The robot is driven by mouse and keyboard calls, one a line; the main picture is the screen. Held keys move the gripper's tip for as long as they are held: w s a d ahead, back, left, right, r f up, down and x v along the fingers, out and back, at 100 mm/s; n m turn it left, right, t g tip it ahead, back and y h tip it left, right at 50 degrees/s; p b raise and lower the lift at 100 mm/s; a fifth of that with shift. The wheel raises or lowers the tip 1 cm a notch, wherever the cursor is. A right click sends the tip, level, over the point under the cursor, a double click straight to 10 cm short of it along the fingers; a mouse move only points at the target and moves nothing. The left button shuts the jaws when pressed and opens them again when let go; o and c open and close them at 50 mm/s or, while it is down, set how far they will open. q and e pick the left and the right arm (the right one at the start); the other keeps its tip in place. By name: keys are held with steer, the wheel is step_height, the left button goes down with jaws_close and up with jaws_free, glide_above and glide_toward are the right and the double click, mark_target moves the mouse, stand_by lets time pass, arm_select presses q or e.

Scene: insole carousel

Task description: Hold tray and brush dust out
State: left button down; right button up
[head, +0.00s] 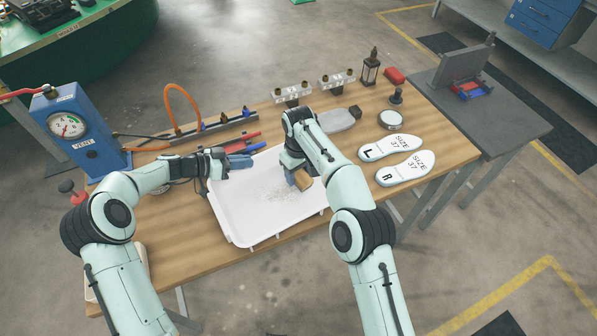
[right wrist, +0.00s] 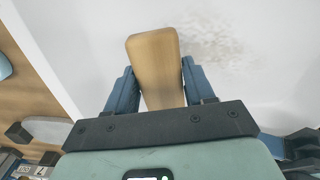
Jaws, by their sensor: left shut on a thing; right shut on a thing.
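A white tray (head: 236,226) lies on the wooden table, with a patch of greyish dust (head: 284,193) near its middle. The dust also shows in the right wrist view (right wrist: 215,40). My left gripper (head: 240,163) is at the tray's upper left edge and is shut on the tray's rim; the fingers partly hide the contact. My right gripper (head: 297,179) is over the right part of the tray, shut on a brush with a tan wooden block (right wrist: 154,60). The brush's bristles are hidden beneath the block. The brush is to the right of the dust in the head view.
Two white insoles (head: 401,168) marked L and R lie right of the tray. A blue gauge box (head: 82,135) stands at the left.

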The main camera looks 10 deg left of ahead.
mark_target(284, 192)
steer(key=shift+f, duration=0.6)
steer(key=shift+s+a, duration=0.1)
steer(key=shift+s+a+r, duration=0.1)
steer(key=shift+s+a, duration=0.75)
steer(key=shift+s, duration=0.1)
steer(key=shift+s+a+f, duration=0.2)
steer(key=shift+s+a, duration=0.75)
steer(key=shift+a, duration=0.05)
